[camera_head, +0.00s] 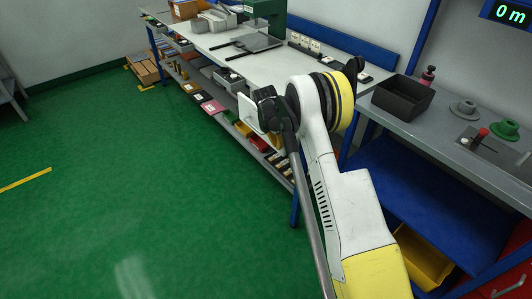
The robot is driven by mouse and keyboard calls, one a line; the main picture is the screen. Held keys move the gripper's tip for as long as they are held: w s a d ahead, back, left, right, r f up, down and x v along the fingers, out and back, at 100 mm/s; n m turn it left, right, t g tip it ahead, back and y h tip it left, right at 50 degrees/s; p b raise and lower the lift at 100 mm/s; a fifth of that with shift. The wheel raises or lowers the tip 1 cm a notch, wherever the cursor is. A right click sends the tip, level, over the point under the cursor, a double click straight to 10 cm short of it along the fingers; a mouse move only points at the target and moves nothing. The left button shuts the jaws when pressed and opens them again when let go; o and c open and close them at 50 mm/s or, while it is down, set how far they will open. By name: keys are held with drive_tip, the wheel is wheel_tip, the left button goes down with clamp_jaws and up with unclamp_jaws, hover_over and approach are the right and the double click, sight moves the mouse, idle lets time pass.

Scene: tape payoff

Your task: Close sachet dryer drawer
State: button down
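I cannot make out a sachet dryer drawer for certain. A white upright panel (247,112) shows under the bench edge, just left of my arm's dark joint. I cannot tell whether it is a drawer front, and its right side is hidden behind my arm. My white and yellow arm rises from the bottom right to the bench's front edge. I cannot make out my gripper's fingers in this view.
A long pale workbench (215,60) runs to the back left, with bins and boxes on its lower shelf. A grey side table (440,128) with a black tray (402,98) stands at right. Green floor (120,190) at left is open.

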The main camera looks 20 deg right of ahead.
drive_tip(key=shift+w+d, duration=0.25)
drive_tip(key=shift+d, duration=0.55)
drive_tip(key=shift+w+d, duration=0.3)
drive_tip(key=shift+d, duration=0.45)
drive_tip(key=shift+w+d, duration=0.25)
drive_tip(key=shift+d, duration=0.55)
drive_tip(key=shift+a, duration=0.1)
drive_tip(key=shift+s+a, duration=0.1)
drive_tip(key=shift+a, duration=0.25)
drive_tip(key=s+a+r+m+t+p, duration=0.15)
drive_tip(key=s+a+r, duration=0.25)
drive_tip(key=r, duration=0.8)
drive_tip(key=s+a+r+m+p, duration=0.3)
drive_tip(key=s+a+r, duration=0.1)
drive_tip(key=r, duration=0.7)
drive_tip(key=s+a+r+m+t+y, duration=0.1)
drive_tip(key=s+a+r+m+t, duration=0.15)
drive_tip(key=s+r+m, duration=0.45)
drive_tip(key=s+a+m, duration=0.2)
drive_tip(key=s+m, duration=0.1)
drive_tip(key=s, duration=0.5)
drive_tip(key=s+a+r+m+t+y, duration=0.1)
drive_tip(key=s+a+m, duration=0.1)
drive_tip(key=s, duration=0.7)
drive_tip(key=s+a+m+t, duration=0.1)
drive_tip(key=s+a+m, duration=0.1)
drive_tip(key=s+m, duration=0.3)
drive_tip(key=s, duration=0.4)
drive_tip(key=shift+r+y, duration=0.3)
